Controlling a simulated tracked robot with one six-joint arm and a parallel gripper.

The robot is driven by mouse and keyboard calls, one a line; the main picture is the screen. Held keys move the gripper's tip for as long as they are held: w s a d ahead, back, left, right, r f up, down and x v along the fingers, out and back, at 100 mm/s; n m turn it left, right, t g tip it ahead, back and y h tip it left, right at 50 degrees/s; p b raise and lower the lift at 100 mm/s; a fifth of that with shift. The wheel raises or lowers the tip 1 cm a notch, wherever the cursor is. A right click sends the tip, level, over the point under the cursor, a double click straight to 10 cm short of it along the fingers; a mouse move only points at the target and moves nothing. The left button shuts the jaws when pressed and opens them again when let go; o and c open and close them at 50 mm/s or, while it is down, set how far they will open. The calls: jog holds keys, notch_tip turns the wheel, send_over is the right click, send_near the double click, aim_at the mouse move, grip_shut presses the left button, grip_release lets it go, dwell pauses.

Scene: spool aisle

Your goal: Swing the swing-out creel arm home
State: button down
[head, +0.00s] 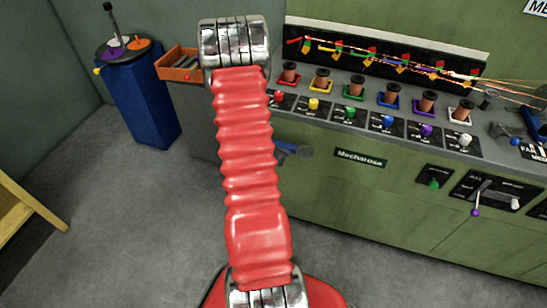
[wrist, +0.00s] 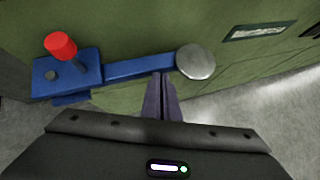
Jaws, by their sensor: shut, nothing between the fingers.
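The swing-out creel arm is a blue bar (wrist: 135,69) in the wrist view, running from a blue block (wrist: 45,72) on the left to a round silver disc (wrist: 195,62) on the right. A red knob (wrist: 61,46) stands on the block. My gripper (wrist: 161,78) is shut and empty, its dark fingertips at the bar's lower edge just left of the disc. I cannot tell whether they touch it.
The green cabinet (head: 330,205) carries several colored spools on its top. A lever with a purple knob (head: 476,211) sticks out at its right. An orange tray (head: 178,72) and a blue pedestal (head: 140,105) stand at the left. The grey floor (head: 130,220) is open there.

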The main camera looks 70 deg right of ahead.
jog(key=a+r, duration=0.6)
jog(key=a, duration=0.5)
jog(key=shift+s+a+r, duration=0.15)
jog(key=shift+s+r, duration=0.2)
jog(key=shift+r, duration=0.05)
dwell(0.5)
